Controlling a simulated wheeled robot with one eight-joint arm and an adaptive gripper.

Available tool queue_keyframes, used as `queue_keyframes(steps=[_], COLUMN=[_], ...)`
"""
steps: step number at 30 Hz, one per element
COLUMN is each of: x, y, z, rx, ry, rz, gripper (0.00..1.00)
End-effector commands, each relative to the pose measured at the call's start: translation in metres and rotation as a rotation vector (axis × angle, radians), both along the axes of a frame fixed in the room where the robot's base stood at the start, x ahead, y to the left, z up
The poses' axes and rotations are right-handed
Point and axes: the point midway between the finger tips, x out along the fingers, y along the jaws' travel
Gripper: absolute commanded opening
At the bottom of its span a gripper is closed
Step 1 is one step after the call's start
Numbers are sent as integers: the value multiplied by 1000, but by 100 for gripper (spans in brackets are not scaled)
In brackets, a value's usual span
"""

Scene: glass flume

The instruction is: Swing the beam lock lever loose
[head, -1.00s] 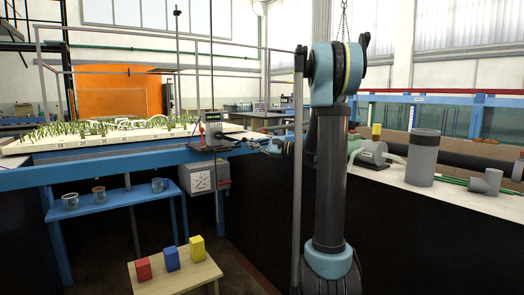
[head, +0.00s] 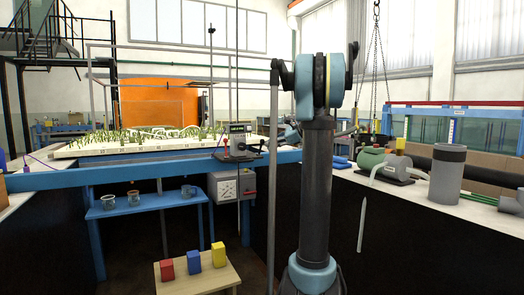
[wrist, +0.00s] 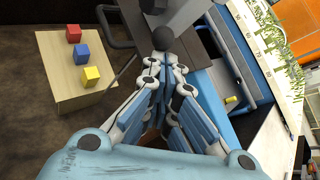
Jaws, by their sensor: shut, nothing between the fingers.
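A dark instrument (head: 240,146) with a small display, a red part and a black lever-like arm stands on the blue beam near the centre of the head view; I take the black arm (head: 251,147) to be the lock lever, but it is small. In the wrist view a round black knob (wrist: 163,38) lies just beyond my fingertips, beside a grey box. I cannot tell whether the fingers touch it. My gripper (wrist: 165,66) is shut and empty, fingers together. In the head view the gripper is mostly hidden behind my arm.
A low wooden table (head: 188,283) carries a red, a blue and a yellow block. A blue shelf (head: 160,206) holds glass beakers. A grey dial box (head: 226,187) hangs under the blue beam (head: 80,178). A white counter with a pump (head: 395,170) stands at the right.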

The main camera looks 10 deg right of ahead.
Motion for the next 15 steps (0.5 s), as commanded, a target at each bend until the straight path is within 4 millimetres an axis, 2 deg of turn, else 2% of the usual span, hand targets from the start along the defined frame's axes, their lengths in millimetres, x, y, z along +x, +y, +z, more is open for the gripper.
queue_keyframes(steps=[6, 15], x=[2, 3], y=[-11, -13], z=[2, 2], rx=[1, 2], ry=[-1, -2], rz=[-13, -16], gripper=[0, 0])
